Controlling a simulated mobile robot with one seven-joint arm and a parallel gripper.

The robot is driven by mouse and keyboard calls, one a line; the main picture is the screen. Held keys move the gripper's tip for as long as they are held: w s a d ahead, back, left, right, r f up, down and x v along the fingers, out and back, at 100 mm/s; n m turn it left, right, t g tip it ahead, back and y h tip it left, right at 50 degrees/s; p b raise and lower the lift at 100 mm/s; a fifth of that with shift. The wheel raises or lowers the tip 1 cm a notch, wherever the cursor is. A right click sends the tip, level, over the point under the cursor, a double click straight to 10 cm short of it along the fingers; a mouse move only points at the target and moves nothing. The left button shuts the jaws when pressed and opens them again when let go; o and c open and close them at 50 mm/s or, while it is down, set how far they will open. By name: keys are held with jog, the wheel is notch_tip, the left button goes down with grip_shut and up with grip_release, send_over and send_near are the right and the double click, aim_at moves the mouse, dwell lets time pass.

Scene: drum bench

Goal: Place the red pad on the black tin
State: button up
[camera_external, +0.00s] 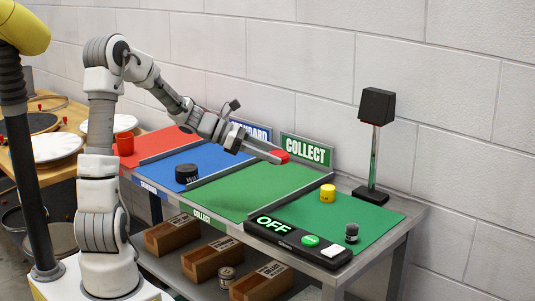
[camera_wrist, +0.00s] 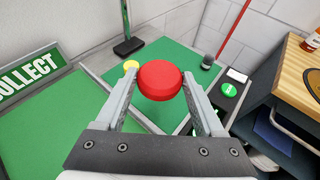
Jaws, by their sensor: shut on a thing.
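The red pad (camera_wrist: 160,80) is a round, thick disc between the two fingertips of my gripper (camera_wrist: 159,84) in the wrist view. In the external view the pad (camera_external: 282,156) shows at the end of my gripper (camera_external: 272,157), raised above the green mat near the COLLECT sign. My gripper is shut on the pad. The black tin (camera_external: 187,174), short and round with pale lettering, stands on the blue mat to the left of my gripper in the external view. I do not see that tin in the wrist view.
A yellow tin (camera_external: 327,193) and a small dark grey jar (camera_external: 351,233) stand on the right green mat (camera_external: 375,218). A black control box (camera_external: 295,240) reads OFF. A red cup (camera_external: 125,143) stands on the red mat. Low grey dividers separate the mats. A black stand (camera_external: 371,196) rises at back right.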

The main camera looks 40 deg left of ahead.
jog(key=s+a+r+n+t+y+p, duration=0.1)
jog(key=s+a+n+t+y+p, duration=0.2)
jog(key=a, duration=0.9)
jog(key=n+t+y+b, duration=0.2)
jog(key=n+y, duration=0.3)
send_over(181, 169)
jog(key=f, duration=0.6)
jog(key=shift+d+f, duration=0.3)
jog(key=shift+d, duration=0.1)
jog(key=shift+a+f, duration=0.3)
jog(key=shift+a, duration=0.2)
notch_tip(181, 169, down, 4)
jog(key=b, duration=0.4)
jog(key=shift+f, duration=0.1)
jog(key=o, duration=1.3)
jog(key=shift+o, duration=0.2)
